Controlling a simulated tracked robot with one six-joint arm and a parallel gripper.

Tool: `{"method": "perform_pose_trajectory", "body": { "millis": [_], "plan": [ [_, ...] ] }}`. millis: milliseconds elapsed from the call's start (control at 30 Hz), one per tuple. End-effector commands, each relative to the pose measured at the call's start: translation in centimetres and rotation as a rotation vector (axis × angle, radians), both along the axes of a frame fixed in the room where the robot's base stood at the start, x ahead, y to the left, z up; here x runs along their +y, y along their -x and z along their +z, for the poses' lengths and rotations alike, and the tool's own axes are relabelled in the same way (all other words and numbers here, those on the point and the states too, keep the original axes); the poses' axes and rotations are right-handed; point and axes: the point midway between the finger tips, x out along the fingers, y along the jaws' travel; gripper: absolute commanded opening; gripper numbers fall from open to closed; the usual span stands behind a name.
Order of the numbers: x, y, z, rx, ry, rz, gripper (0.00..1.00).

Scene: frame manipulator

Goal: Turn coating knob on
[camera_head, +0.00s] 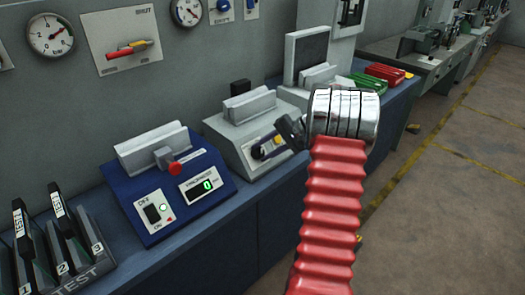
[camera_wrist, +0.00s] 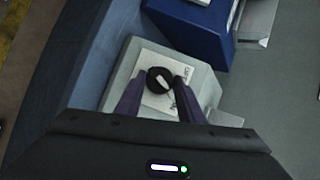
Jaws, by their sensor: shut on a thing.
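The coating knob (camera_wrist: 158,80) is round and black with a light pointer mark. It sits on a white labelled plate (camera_wrist: 155,101) on the sloped front of a light grey machine (camera_wrist: 201,82). My gripper (camera_wrist: 159,86) has its two purple fingers on either side of the knob, shut on it. In the head view my gripper (camera_head: 266,149) is at the front of the grey machine (camera_head: 225,128), and the fingers largely hide the knob. The label is partly covered and I cannot read the knob's setting.
A blue machine (camera_head: 178,210) with a red-knobbed lever and a digital display reading 0 stands to the left. A TEST rack (camera_head: 75,262) is at far left. Green (camera_head: 367,82) and red (camera_head: 385,74) items lie on the bench behind my red arm. The floor at right is open.

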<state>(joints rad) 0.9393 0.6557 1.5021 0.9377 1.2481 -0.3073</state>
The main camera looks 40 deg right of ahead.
Motion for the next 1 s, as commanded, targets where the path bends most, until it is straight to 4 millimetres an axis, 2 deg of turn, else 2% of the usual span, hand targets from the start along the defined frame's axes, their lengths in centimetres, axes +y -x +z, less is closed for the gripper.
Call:
{"method": "perform_pose_trajectory", "body": {
  "millis": [300,733,767,1000],
  "plan": [
    [-0.31,0.21,-0.23,0.005,-0.090,-0.076,0.12],
    [-0.31,0.25,-0.29,0.006,-0.101,-0.084,0.12],
    [-0.31,0.25,-0.29,0.007,-0.100,-0.084,0.35],
    [-0.19,0.18,-0.23,0.005,-0.101,-0.081,0.52]
  ]
}}
